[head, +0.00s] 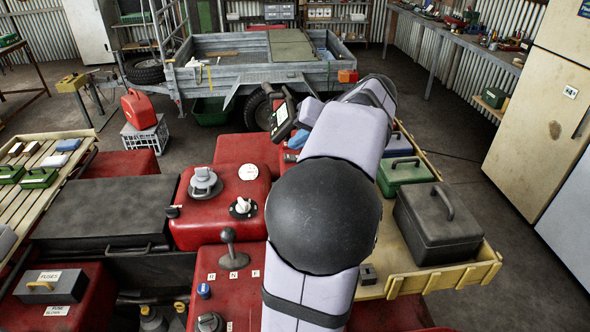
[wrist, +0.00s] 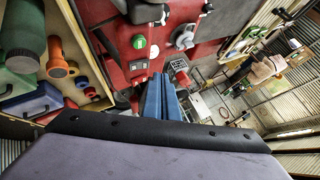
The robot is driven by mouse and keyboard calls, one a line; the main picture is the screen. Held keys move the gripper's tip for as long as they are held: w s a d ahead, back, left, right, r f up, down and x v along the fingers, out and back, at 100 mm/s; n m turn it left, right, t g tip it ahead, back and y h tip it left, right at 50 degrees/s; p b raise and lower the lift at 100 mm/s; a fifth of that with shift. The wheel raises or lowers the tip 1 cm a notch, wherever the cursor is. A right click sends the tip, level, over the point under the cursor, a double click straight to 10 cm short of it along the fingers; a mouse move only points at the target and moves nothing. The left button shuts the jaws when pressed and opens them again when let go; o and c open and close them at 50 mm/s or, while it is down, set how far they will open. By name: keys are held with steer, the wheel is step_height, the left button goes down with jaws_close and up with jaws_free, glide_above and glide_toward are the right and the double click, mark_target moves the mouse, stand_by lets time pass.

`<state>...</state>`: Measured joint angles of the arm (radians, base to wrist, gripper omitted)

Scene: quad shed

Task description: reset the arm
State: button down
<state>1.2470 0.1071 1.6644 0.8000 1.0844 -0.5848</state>
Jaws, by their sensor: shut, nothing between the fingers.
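My gripper (wrist: 160,78) shows in the wrist view as two blue fingers lying close together, with nothing between them. They hang in front of the red body of the quad (wrist: 115,60). In the head view my arm is raised over the right side of the red quad (head: 205,225) and bends to the left at the far end.
A wooden tray (head: 490,265) on the right holds a black case (head: 437,225) and a green case (head: 402,174). A gear lever (head: 228,240) stands up from the quad. A grey trailer (head: 200,85) stands behind. Floor on the right is clear.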

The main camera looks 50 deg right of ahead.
steer(key=shift+w, duration=0.1)
steer(key=w+a+f+n+g+y, duration=0.25)
steer(key=a+f, duration=0.45)
steer(key=a, duration=0.5)
steer(key=w+a+f+n+g+y, duration=0.1)
steer(key=a+f+n+g, duration=0.15)
steer(key=a+f, duration=0.75)
steer(key=s+a+f+n+g+h, duration=0.1)
steer(key=s+a+f+n+g, duration=0.1)
steer(key=a, duration=0.6)
steer(key=s+a+f+n+g+h, duration=0.1)
steer(key=s+a+f+n+g, duration=0.1)
steer(key=s+a+f, duration=0.3)
steer(key=s+a+n, duration=0.1)
steer(key=s+a, duration=0.2)
steer(key=s, duration=0.1)
steer(key=shift+f+n, duration=0.4)
